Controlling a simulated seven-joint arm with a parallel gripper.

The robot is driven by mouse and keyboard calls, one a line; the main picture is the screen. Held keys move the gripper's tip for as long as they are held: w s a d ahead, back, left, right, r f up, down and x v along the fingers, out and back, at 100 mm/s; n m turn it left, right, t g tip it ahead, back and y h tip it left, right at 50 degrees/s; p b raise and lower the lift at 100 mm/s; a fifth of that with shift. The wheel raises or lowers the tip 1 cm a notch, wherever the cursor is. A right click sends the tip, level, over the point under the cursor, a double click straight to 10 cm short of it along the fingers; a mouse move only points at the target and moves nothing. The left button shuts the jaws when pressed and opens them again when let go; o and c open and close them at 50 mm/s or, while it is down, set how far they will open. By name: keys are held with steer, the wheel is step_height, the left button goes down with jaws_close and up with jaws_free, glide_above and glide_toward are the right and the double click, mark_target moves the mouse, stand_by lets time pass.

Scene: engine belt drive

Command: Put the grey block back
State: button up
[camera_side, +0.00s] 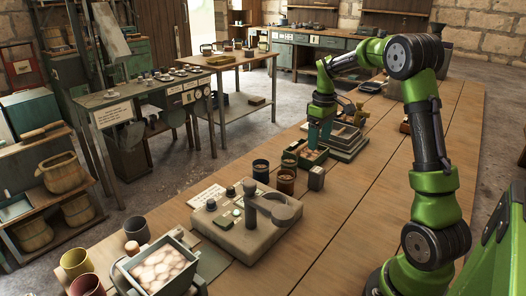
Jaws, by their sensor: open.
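A small grey block (316,177) stands on the wooden table, just right of several dark cups. I take it to be the task's grey block. My gripper (318,143) points down a little behind the block, over a small green-edged tray (313,158) with reddish contents. Its fingers are open; the view is too small to show whether they touch anything in the tray. The grey block is apart from my gripper.
Dark cups (286,182) stand left of the block. A grey device with a ring (247,222) sits in front. A stepped base (345,145) lies behind right of my gripper. A bin of pale lumps (160,265) is front left.

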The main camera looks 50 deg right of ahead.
steer(key=s+a+r+m+t, duration=0.15)
steer(key=a+r, duration=0.25)
steer(key=a, duration=0.4)
steer(key=s+a+r+t, duration=0.2)
steer(key=a+r, duration=0.2)
steer(key=a, duration=0.4)
steer(key=s+a+m+t+y, duration=0.2)
steer(key=s+a+t, duration=0.1)
steer(key=s+a, duration=0.6)
steer(key=shift+s+a, duration=0.3)
steer(key=shift+a, duration=1.75)
steer(key=shift+t, duration=0.25)
